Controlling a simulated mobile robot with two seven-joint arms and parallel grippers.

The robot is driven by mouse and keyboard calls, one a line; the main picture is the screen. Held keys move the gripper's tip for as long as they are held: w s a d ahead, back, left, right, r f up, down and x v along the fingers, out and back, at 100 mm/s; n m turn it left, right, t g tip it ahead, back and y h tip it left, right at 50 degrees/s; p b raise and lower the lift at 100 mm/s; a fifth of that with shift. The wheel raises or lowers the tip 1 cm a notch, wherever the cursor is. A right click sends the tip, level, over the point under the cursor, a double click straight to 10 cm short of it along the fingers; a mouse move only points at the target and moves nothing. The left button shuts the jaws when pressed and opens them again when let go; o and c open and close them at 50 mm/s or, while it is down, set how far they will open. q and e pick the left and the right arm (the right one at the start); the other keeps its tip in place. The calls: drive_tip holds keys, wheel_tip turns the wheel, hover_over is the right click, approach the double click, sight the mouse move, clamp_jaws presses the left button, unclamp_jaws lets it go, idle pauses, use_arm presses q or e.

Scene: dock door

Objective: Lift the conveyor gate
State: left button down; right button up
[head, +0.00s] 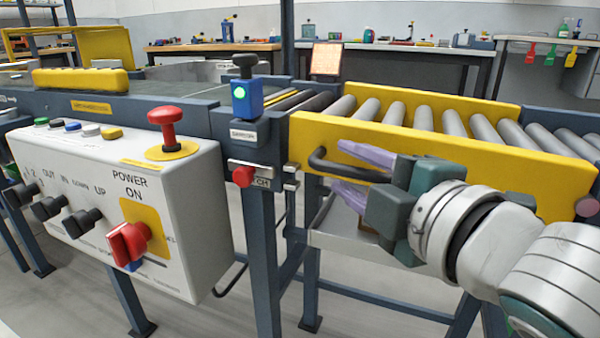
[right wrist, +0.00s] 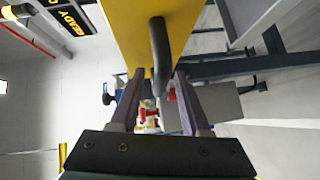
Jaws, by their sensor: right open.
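The conveyor gate (head: 430,128) is a roller section with yellow side rails, lying level in the head view. Its black bar handle (head: 322,164) sticks out from the front rail near the left end. My right gripper (head: 338,167) is open at the handle, one purple finger above the bar and one below. In the right wrist view the handle (right wrist: 159,55) runs in between the two fingers, with a gap on each side. A red latch (head: 243,175) sits on the post at the gate's left end. My left gripper is not in view.
A green-lit blue sensor (head: 240,95) tops the post. Blue frame legs stand below the gate. Workbenches line the back.

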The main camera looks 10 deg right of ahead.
clamp_jaws()
idle(0.4)
idle(1.1)
